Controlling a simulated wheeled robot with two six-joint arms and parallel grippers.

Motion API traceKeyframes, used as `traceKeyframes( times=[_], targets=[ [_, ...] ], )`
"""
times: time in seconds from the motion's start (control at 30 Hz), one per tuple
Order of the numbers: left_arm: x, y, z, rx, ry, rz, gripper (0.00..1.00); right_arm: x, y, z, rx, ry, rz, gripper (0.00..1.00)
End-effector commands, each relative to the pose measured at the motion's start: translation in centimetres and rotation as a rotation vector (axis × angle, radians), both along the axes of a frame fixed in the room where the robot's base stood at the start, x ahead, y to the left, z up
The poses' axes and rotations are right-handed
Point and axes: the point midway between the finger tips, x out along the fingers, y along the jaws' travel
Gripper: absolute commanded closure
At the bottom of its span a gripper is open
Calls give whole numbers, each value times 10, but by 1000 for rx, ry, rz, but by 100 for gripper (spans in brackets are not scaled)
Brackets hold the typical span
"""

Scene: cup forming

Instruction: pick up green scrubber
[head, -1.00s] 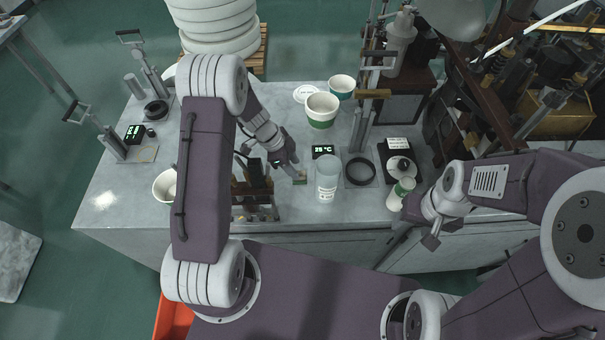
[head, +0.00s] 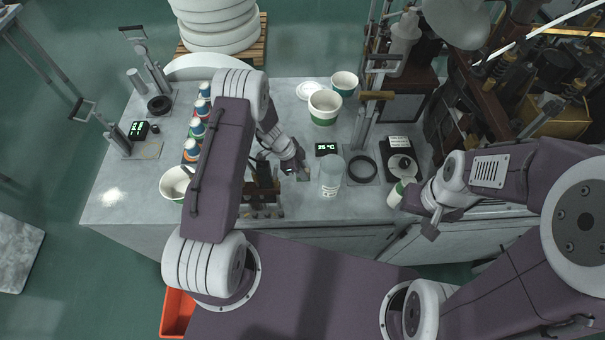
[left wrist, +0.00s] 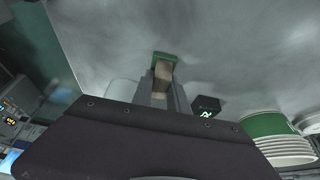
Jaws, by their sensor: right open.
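The green scrubber (left wrist: 164,57) is a small block with a green layer and a tan layer. In the left wrist view it shows at the tips of my left gripper (left wrist: 162,82), with the tan part between the two fingers. I cannot tell whether the fingers press on it. In the head view my left gripper (head: 298,172) points down at the scrubber's place on the grey table (head: 130,190), left of a clear beaker. The scrubber is mostly hidden there. My right gripper (head: 433,222) is open and empty at the table's right front edge.
A temperature display (head: 326,149) and a green-white cup (head: 324,107) stand behind.

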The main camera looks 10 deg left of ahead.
Motion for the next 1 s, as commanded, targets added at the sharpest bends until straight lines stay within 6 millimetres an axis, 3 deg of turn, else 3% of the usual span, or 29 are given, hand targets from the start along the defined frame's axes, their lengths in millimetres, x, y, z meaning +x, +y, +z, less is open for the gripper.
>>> traceKeyframes(
  times=[0.43, 0.8, 1.0],
  targets=[
    [1, 0, 9, 0, -2, 1, 100, 0, 0, -4, 0, 0, 0, 44],
    [1, 0, 85, 0, -6, -1, 100, 0, 0, -26, 0, 0, 0, 44],
    [0, 0, 100, 0, 0, 0, 100, 0, 0, -27, 0, 0, 0, 44]
  ],
)
